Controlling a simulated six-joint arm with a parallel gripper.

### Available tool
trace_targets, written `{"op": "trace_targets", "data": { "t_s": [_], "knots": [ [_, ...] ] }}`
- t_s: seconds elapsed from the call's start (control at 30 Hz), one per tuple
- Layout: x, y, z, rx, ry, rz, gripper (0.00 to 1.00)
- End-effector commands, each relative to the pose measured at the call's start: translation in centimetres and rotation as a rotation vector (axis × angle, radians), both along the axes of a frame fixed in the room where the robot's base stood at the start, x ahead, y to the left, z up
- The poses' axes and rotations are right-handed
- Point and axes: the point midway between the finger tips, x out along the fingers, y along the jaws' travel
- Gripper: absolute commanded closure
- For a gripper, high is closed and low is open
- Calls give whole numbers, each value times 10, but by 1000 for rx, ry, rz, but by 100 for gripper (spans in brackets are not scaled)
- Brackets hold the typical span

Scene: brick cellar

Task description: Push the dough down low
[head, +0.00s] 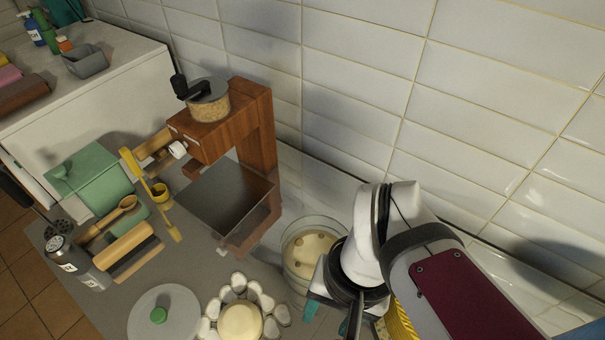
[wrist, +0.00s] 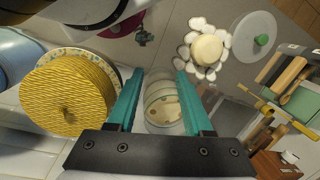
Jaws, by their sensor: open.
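A clear glass container (head: 287,262) stands by the tiled wall, right of the wooden mill. Pale, cream-coloured dough (head: 312,243) with a few brown spots lies inside it. My gripper (head: 345,318) is just to the right and front of the container in the head view, partly covering its right side. In the wrist view, the teal fingers of my gripper (wrist: 162,76) are apart and empty. The dough (wrist: 163,108) shows between and beyond them. I cannot tell the height of the fingers above the rim.
A pale round block (head: 241,320) sits on a white petal-shaped trivet (head: 281,314), beside a lid with a green knob (head: 158,315). A wooden mill with a metal bin (head: 228,200) stands left of the container. A yellow cord spool (wrist: 68,95) is close by.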

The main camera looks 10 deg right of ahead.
Motion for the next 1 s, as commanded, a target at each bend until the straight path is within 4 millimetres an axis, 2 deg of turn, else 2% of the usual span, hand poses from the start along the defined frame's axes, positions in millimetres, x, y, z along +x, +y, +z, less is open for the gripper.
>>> {"op": "trace_targets", "data": {
  "t_s": [0.03,0.13,0.2,0.27,0.3,0.4,0.53,0.83,1.0],
  "knots": [
    [16,-2,5,-8,10,-22,60],
    [67,-12,14,-39,33,-93,78],
    [104,-19,15,-62,46,-146,91],
    [133,-25,12,-78,56,-190,100],
    [150,-29,9,-89,61,-213,100],
    [180,-35,1,-107,68,-257,100],
    [196,-39,-4,-118,70,-280,100],
    [196,-39,-5,-118,69,-280,100],
    [193,-38,-27,-119,74,-279,100]
  ]
}}
